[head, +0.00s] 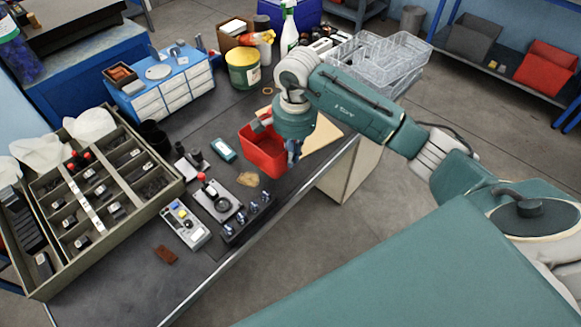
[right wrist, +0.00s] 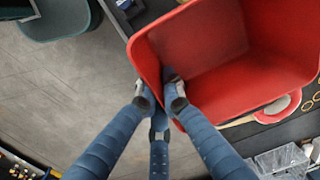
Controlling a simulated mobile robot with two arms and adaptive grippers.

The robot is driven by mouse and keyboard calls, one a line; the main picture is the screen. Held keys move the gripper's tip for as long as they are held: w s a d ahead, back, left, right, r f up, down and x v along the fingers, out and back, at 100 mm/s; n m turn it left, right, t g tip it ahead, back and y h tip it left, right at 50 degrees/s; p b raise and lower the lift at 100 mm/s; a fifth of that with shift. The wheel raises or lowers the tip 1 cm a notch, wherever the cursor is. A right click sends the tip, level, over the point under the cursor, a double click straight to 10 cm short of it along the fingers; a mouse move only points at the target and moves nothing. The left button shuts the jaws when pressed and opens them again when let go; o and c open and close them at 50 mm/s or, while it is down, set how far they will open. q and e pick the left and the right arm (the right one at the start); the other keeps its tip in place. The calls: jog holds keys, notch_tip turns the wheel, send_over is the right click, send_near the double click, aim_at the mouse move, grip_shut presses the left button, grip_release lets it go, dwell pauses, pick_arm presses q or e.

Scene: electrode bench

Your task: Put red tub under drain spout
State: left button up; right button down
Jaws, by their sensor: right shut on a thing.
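The red tub (head: 258,154) is at the right part of the bench, near its front edge, partly hidden by my right arm in the head view. My right gripper (head: 293,152) is shut on the tub's wall. In the right wrist view the fingers (right wrist: 167,92) pinch the wall of the tub (right wrist: 225,60), whose inside looks empty. I cannot tell whether the tub rests on the bench or hangs just above it. I cannot make out a drain spout in either view. My left gripper is not in view.
A compartment tray (head: 60,262) fills the bench's left side. A grey switch box (head: 186,224) and small devices stand mid-bench. A yellow-green bucket (head: 243,70), a blue drawer unit (head: 165,85) and clear baskets (head: 375,62) stand at the back. The bench's front edge borders open floor.

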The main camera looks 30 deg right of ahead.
jog(key=shift+f+p, duration=0.5)
jog(key=shift+f, duration=2.85)
jog(key=shift+f, duration=0.15)
jog(key=c, duration=1.9)
grip_release()
jog(key=shift+s, duration=0.15)
